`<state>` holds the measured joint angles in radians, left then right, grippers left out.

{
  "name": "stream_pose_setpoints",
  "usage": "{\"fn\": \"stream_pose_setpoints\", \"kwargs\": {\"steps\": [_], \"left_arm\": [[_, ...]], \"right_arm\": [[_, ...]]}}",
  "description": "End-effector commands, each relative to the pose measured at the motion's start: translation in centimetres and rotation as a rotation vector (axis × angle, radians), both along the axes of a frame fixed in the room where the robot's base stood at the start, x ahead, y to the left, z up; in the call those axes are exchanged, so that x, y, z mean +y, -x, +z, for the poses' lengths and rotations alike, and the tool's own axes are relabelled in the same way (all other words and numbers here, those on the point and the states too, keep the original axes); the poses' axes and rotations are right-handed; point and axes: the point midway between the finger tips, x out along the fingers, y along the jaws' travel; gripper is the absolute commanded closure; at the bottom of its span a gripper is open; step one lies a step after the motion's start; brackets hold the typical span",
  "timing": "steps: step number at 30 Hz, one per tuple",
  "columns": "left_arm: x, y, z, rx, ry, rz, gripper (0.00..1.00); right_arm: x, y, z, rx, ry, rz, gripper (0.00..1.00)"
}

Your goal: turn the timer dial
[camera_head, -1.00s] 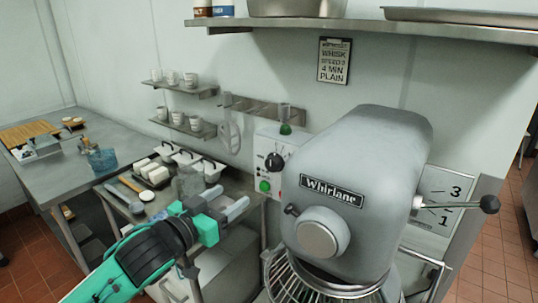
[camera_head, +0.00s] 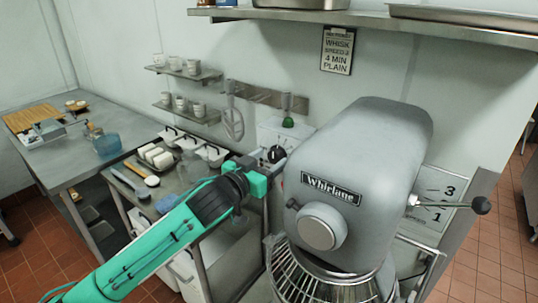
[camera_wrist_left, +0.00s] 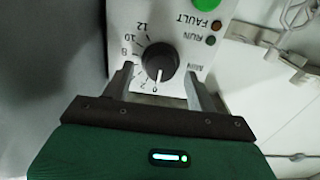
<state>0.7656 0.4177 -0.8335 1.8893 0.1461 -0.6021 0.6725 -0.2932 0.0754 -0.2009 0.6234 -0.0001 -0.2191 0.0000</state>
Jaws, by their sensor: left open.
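The timer dial (camera_wrist_left: 160,63) is a round black knob with a white pointer line, on a white control panel with a ring of printed numbers. In the left wrist view it sits between the two grey fingers of my left gripper (camera_wrist_left: 163,88), near their tips. The fingers are open, with a gap on each side of the knob. In the head view the dial (camera_head: 276,154) shows just past my left gripper (camera_head: 268,164), which reaches the white box beside the mixer. My right gripper is not in view.
The large grey Whirlane mixer (camera_head: 365,170) stands close to the right of my left gripper. The panel carries a green button (camera_wrist_left: 207,4) and small lamps. A wall shelf (camera_head: 400,27) hangs above. A cart with white containers (camera_head: 212,155) is at left.

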Motion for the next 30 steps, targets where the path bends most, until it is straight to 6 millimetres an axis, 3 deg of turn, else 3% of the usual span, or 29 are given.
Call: {"fn": "stream_pose_setpoints", "kwargs": {"steps": [11, 18, 30], "left_arm": [[-0.37, -0.52, -0.05, -0.001, -0.001, 0.000, 0.42], [-0.35, -0.51, -0.04, -0.001, -0.001, 0.000, 0.85], [-0.35, -0.50, 0.04, -0.043, -0.059, 0.001, 0.86]], "right_arm": [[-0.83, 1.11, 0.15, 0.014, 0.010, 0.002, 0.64], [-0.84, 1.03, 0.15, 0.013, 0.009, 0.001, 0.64], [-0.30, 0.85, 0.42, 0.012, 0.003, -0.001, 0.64]]}}
